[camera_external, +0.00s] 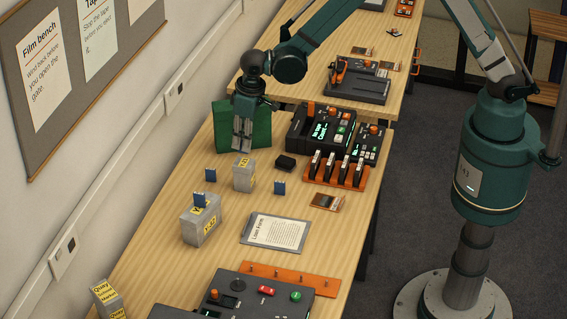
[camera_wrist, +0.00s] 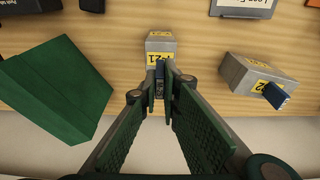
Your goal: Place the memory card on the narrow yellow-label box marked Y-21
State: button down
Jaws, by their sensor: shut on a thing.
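My gripper (camera_wrist: 160,82) points down, shut on a small dark blue-grey piece, the memory card (camera_wrist: 159,68), of which only a narrow part shows between the fingertips. In the external view my gripper (camera_external: 242,147) is just above the narrow grey box with yellow labels (camera_external: 243,178). The same box (camera_wrist: 158,44) is straight ahead of the fingertips in the wrist view, its front label ending in 21. I cannot tell whether the card touches the box. The card is not distinct in the external view.
A wider grey box (camera_external: 198,226) with a blue piece (camera_external: 200,200) on top stands nearer the camera. Small blue pieces (camera_external: 210,174) (camera_external: 279,187) stand either side of the narrow box. A green box (camera_external: 226,122) is close behind my gripper. A form (camera_external: 275,232) lies to the right.

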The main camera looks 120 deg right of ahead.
jog(key=shift+f, duration=0.15)
jog(key=shift+f, duration=1.75)
jog(key=shift+f, duration=0.15)
jog(key=c, duration=2.6)
grip_release()
jog(key=shift+r, duration=0.2)
notch_tip(320, 180, up, 12)
jog(key=s+a, duration=0.1)
jog(key=shift+s+a, duration=0.15)
jog(key=shift+f, duration=0.1)
